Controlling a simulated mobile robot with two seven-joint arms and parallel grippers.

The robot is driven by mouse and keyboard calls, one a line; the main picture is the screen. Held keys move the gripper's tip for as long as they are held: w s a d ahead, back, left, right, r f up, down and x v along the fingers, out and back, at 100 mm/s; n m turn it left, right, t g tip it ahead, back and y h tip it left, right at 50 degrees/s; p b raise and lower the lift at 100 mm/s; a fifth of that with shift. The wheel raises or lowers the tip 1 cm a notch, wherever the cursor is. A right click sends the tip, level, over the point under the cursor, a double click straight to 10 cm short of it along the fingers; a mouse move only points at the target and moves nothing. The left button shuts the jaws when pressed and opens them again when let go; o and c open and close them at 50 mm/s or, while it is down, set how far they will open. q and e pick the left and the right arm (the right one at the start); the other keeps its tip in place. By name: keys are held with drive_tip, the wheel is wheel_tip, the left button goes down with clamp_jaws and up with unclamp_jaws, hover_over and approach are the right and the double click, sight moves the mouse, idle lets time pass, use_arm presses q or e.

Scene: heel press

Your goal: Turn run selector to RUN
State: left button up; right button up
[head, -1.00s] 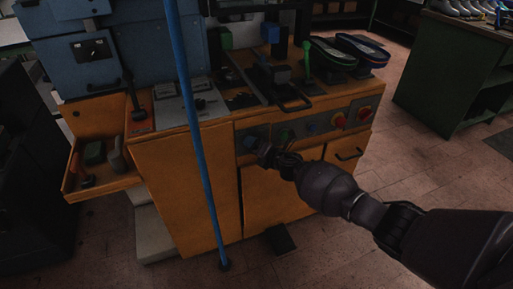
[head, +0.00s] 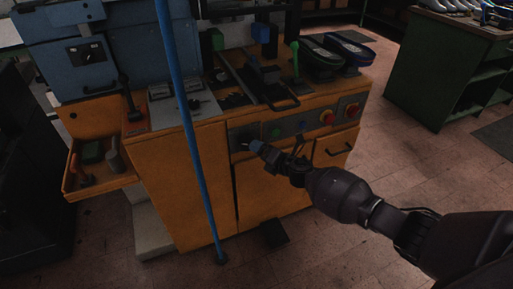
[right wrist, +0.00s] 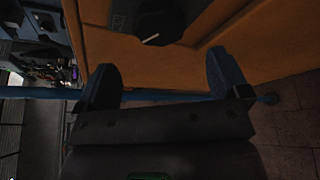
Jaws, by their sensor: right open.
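The run selector appears to be the black rotary knob (right wrist: 160,22) with a white pointer mark, at the top of the right wrist view. Its pointer setting cannot be read against any label. In the head view the grey front panel (head: 290,128) carries it near its left end, where my right gripper partly hides it. My right gripper (head: 254,146) is in front of that panel end. In the right wrist view my right gripper (right wrist: 164,72) is open, its two blue-tipped fingers apart and empty, with the knob ahead between them. My left gripper is not in view.
A green button (head: 275,132) and red knobs (head: 327,117) sit further right on the panel. A blue pole (head: 190,130) stands in front of the orange cabinet (head: 180,180). An open drawer (head: 100,180) juts out left. Floor at right is clear up to a green bench (head: 430,75).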

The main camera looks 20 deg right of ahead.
drive_tip(key=v, duration=0.2)
drive_tip(key=shift+s+d+r, duration=0.1)
drive_tip(key=shift+s+d, duration=0.05)
drive_tip(key=shift+s, duration=0.25)
idle(0.3)
